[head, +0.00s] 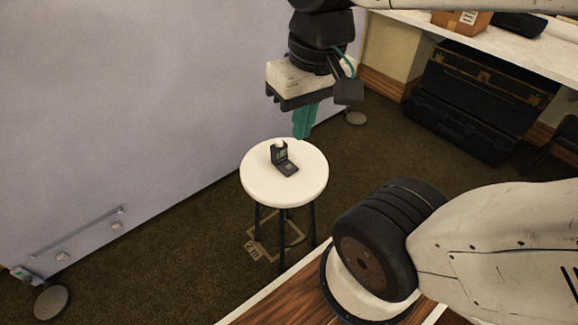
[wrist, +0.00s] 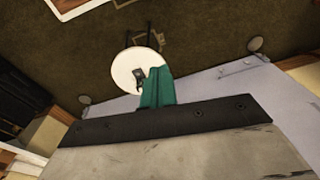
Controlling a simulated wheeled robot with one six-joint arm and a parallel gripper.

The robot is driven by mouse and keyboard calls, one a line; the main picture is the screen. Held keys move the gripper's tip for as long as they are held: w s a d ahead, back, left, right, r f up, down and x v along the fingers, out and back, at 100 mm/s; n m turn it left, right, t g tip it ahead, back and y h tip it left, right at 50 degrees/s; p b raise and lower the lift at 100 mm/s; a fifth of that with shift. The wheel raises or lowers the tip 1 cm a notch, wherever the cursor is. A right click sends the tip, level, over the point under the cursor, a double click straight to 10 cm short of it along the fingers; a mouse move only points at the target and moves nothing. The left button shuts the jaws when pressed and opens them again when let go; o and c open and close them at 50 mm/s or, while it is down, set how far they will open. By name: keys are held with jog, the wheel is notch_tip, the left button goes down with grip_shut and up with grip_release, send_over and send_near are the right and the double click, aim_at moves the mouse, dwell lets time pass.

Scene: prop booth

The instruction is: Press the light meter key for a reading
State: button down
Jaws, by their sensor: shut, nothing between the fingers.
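The light meter (head: 283,160) is a small dark device with an upright part, a flat part in front and a pale top. It stands near the middle of a round white stool (head: 257,187). Its key is too small to make out. My gripper (head: 301,136) has teal fingers, shut and empty, pointing down above the far right side of the stool, apart from the meter. In the wrist view the teal fingers (wrist: 157,72) overlap the stool top (wrist: 125,68), and the meter (wrist: 139,76) shows partly beside them.
A pale panel wall (head: 120,90) on round feet stands to the left. A white counter (head: 490,40) with a cardboard box (head: 458,22) is at the back right, with black cases (head: 465,105) beneath. A wooden surface edge (head: 290,300) lies in front. The stool top is otherwise clear.

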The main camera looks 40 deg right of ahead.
jog(key=w+a+f+m+y, duration=0.2)
jog(key=w+f+m+y, duration=0.3)
jog(key=w+m, duration=0.45)
jog(key=m+t, duration=0.6)
jog(key=m, duration=2.1)
send_over(292, 167)
notch_tip(292, 167, down, 27)
jog(key=shift+s+f, duration=0.1)
jog(key=shift+f, duration=4.4)
jog(key=shift+f, duration=0.45)
